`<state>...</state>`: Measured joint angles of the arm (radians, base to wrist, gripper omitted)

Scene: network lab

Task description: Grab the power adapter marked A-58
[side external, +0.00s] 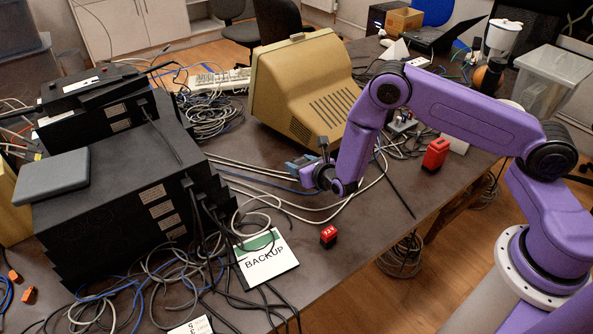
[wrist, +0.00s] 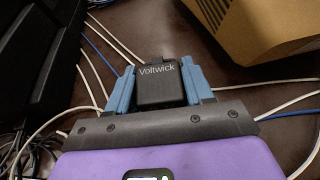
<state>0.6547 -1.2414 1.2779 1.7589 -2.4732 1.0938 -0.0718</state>
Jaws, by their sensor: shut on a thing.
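My gripper (wrist: 160,80) has two blue fingers shut on a small black power adapter (wrist: 159,90), one finger at each side. The adapter's near face reads "Voltwick"; no A-58 marking shows. In the side external view my gripper (side external: 298,164) is low over the dark table, between the stack of black boxes and the beige monitor. The adapter cannot be made out clearly there. I cannot tell whether it touches the table.
The black network boxes (side external: 125,195) stand left, and the beige monitor (side external: 308,88) is behind. Loose cables run around and under my gripper. A "BACKUP" card (side external: 268,262), a small red block (side external: 328,235) and a larger red item (side external: 435,154) lie on the table (side external: 345,262).

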